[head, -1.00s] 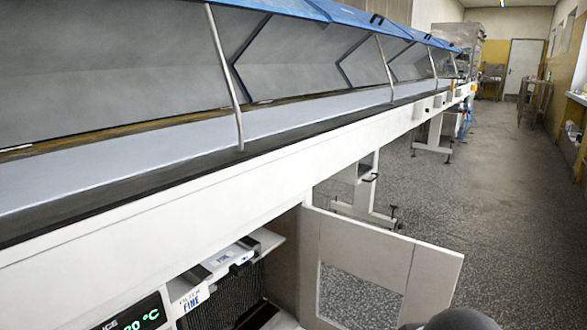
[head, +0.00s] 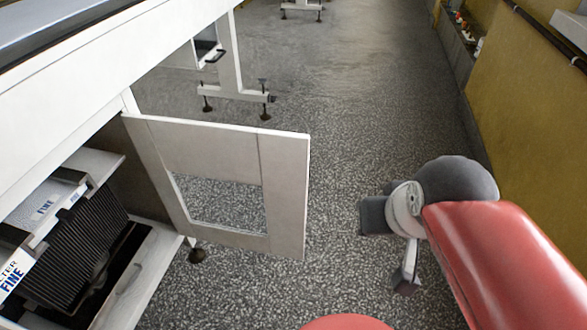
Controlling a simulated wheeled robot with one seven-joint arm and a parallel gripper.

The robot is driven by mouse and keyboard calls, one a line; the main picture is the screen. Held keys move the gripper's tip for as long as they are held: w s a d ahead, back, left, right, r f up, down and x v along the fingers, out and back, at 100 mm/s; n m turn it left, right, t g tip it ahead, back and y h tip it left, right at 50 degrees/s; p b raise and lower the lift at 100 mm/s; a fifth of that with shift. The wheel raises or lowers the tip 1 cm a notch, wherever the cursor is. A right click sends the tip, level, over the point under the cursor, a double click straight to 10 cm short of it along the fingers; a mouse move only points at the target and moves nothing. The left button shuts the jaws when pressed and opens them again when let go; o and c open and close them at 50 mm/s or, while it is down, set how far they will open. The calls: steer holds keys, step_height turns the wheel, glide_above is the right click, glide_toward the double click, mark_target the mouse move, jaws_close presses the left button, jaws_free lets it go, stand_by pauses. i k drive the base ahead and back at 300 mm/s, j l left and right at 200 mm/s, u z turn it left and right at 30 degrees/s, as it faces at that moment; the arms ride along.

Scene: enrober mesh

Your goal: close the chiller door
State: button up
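The chiller door (head: 283,190) is a pale panel with a rectangular opening in its middle. It stands wide open, swung out from its hinge side at the cabinet (head: 150,285) on the left. The cabinet's inside shows, with a black finned filter (head: 75,245) and a label reading FINE. My gripper (head: 405,280) hangs at the end of my red and grey arm, to the right of the door and apart from it. Its fingers are small and partly hidden by the wrist, so I cannot tell how far apart they are.
The white conveyor frame (head: 75,85) runs along the upper left above the cabinet. A support leg (head: 232,75) with feet stands behind the door.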

mark_target(278, 161)
steer(key=i+l+z, duration=0.45)
steer(key=i+z, duration=0.15)
steer(key=z, duration=0.15)
steer(key=i+u, duration=0.45)
steer(key=i+l+u, duration=0.15)
steer(key=u, duration=0.35)
steer(key=i+u, duration=0.15)
steer(key=u, duration=0.35)
steer(key=i+l+u, duration=0.1)
steer(key=u, duration=0.35)
steer(key=i+l+u, duration=0.15)
steer(key=u, duration=0.35)
steer(key=l+u, duration=0.15)
steer(key=u, duration=0.35)
steer(key=i+l+u, duration=0.1)
steer(key=u, duration=0.4)
steer(key=l+u, duration=0.65)
steer(key=u, duration=0.2)
steer(key=k+u, duration=0.1)
steer(key=k, duration=0.3)
steer(key=k+j, duration=0.2)
steer(key=k, duration=0.2)
steer(key=l+u, duration=0.05)
